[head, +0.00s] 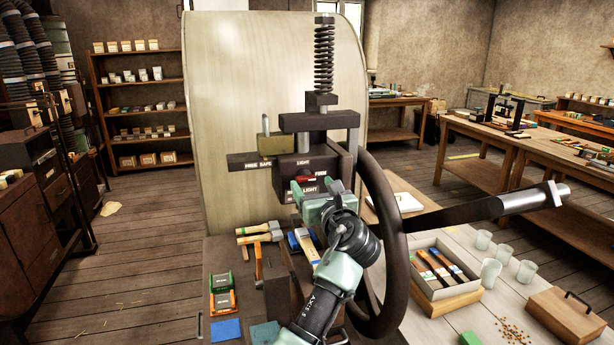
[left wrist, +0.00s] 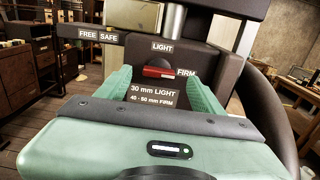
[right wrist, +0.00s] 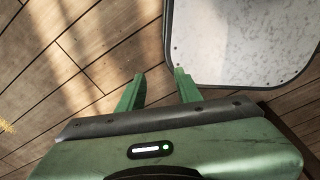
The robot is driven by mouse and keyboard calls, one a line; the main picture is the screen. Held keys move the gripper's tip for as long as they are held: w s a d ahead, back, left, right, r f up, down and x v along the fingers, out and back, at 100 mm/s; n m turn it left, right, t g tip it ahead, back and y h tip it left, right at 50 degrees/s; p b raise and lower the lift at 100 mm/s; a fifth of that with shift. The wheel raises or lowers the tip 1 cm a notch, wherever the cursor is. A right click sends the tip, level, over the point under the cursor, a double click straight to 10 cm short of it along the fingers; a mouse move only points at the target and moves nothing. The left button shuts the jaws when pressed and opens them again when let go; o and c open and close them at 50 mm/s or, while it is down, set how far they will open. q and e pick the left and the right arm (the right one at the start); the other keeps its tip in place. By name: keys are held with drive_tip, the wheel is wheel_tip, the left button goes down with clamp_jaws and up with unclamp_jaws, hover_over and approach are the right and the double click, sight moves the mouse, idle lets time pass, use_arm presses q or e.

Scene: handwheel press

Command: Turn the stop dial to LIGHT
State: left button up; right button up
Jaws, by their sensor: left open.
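The stop dial (head: 306,180) is a red bar on a dark round base on the press's front block. It also shows in the left wrist view (left wrist: 158,72), where the bar lies about level, its right end towards the FIRM label (left wrist: 186,72). The LIGHT label (left wrist: 162,47) is above it. My left gripper (head: 318,190) is open in front of the dial, its fingers (left wrist: 160,78) on either side of it in the picture, with nothing gripped. Contact cannot be told. My right gripper (right wrist: 160,75) is open and empty above the wooden floor, out of the head view.
The large dark handwheel (head: 383,230) stands right of the dial, with a bar (head: 455,215) reaching right. A brass padlock-like block (head: 279,142) sits above the dial. Hammers (head: 262,232) and a box of tools (head: 443,283) lie on the bench. A pale panel (right wrist: 240,45) is beside my right gripper.

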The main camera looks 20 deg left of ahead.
sight(307, 179)
use_arm(q)
drive_tip(key=x, duration=0.4)
drive_tip(key=shift+p, duration=0.35)
drive_tip(key=shift+w+a+f, duration=0.15)
drive_tip(key=shift+a, duration=0.05)
drive_tip(key=shift+w, duration=0.1)
drive_tip(key=c, duration=1.4)
drive_tip(key=shift+o, duration=0.2)
use_arm(e)
drive_tip(key=shift+a+r, duration=0.1)
drive_tip(key=shift+r, duration=0.45)
